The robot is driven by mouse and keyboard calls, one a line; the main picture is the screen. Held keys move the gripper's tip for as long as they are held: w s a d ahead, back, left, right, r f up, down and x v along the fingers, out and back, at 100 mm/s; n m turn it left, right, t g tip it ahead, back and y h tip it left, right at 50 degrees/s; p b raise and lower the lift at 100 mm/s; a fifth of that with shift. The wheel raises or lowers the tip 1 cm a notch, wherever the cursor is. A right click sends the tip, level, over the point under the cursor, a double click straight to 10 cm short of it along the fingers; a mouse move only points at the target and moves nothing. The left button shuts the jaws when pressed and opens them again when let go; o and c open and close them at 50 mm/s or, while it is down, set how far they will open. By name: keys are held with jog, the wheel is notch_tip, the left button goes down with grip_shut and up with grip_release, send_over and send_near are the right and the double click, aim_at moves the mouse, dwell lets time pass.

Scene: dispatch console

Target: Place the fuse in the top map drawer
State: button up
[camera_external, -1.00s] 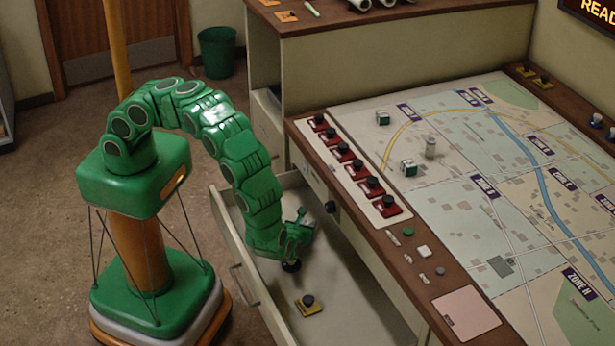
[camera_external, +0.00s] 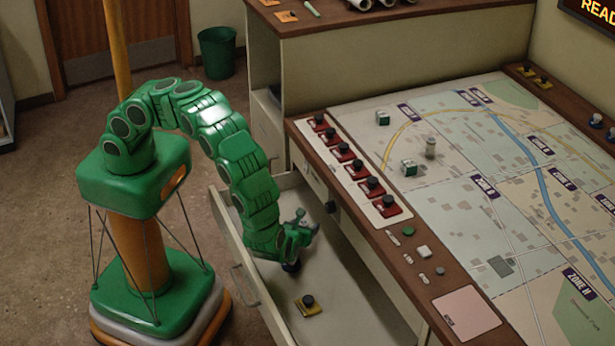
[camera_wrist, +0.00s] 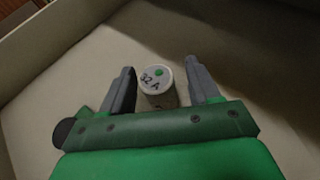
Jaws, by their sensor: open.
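The fuse is a short pale cylinder (camera_wrist: 158,92) marked "32 A" with a green dot on its top. In the wrist view it stands on the drawer floor between my fingers, with a gap seen on each side. My gripper (camera_wrist: 160,72) is open around it, low inside the drawer. In the external view my gripper (camera_external: 291,264) reaches down into the pulled-out map drawer (camera_external: 237,258), and its hand hides the fuse there.
A yellow plate with a black knob (camera_external: 308,304) lies on the drawer floor nearer the camera. The console top (camera_external: 455,290) with red switches (camera_external: 356,167) overhangs to the right.

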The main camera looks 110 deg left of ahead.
jog(key=v, duration=1)
jog(key=shift+d+r, duration=0.25)
jog(key=shift+d, duration=0.1)
jog(key=s+a+r+n+g+h, duration=0.1)
jog(key=s+a+r+n+g, duration=0.2)
jog(key=r, duration=0.6)
jog(key=s+a+r+n+h, duration=0.15)
jog(key=s+r+n, duration=0.3)
jog(key=r, duration=0.55)
jog(key=s+a+r+n+g+h, duration=0.15)
jog(key=r+n, duration=0.25)
jog(key=r, duration=0.5)
jog(key=s+d+r+n+t+h, duration=0.1)
jog(key=s+d+r+n+h, duration=0.2)
jog(key=s, duration=0.9)
jog(key=s+d+r+n+t+h, duration=0.1)
jog(key=s+d+r+n+h, duration=0.2)
jog(key=s+d+r+h, duration=0.3)
jog(key=s+d+r, duration=0.3)
jog(key=s+r, duration=0.2)
jog(key=s, duration=0.1)
jog(key=shift+s+d+r+t+h, duration=0.2)
jog(key=shift+d+t+h, duration=0.05)
jog(key=shift+t+h, duration=0.1)
